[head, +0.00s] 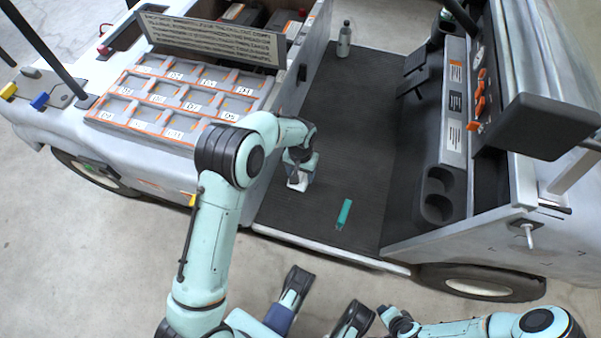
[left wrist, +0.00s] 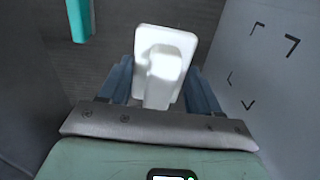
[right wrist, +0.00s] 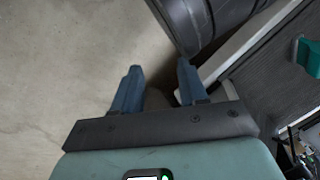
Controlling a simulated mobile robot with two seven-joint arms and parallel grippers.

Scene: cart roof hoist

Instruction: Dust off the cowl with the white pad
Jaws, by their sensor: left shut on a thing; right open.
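My left gripper (head: 300,168) reaches down into the cart's footwell, beside the grey-white wall below the battery bay. In the left wrist view it is shut on the white pad (left wrist: 165,48), which has a flat rounded plate and a thick grip between the blue fingers. The pad's white also shows low at the gripper in the head view (head: 297,182). My right gripper (right wrist: 157,80) is open and empty, over bare floor beside a tyre. I cannot tell for sure which panel is the cowl; the white front body panel (head: 560,245) stands at the right.
A teal block (head: 344,213) lies on the dark footwell mat (head: 335,130). A grey bottle (head: 344,40) stands at the mat's far end. Cup holders (head: 440,195) and a dark screen (head: 535,125) are at the right. Batteries (head: 170,100) fill the left bay.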

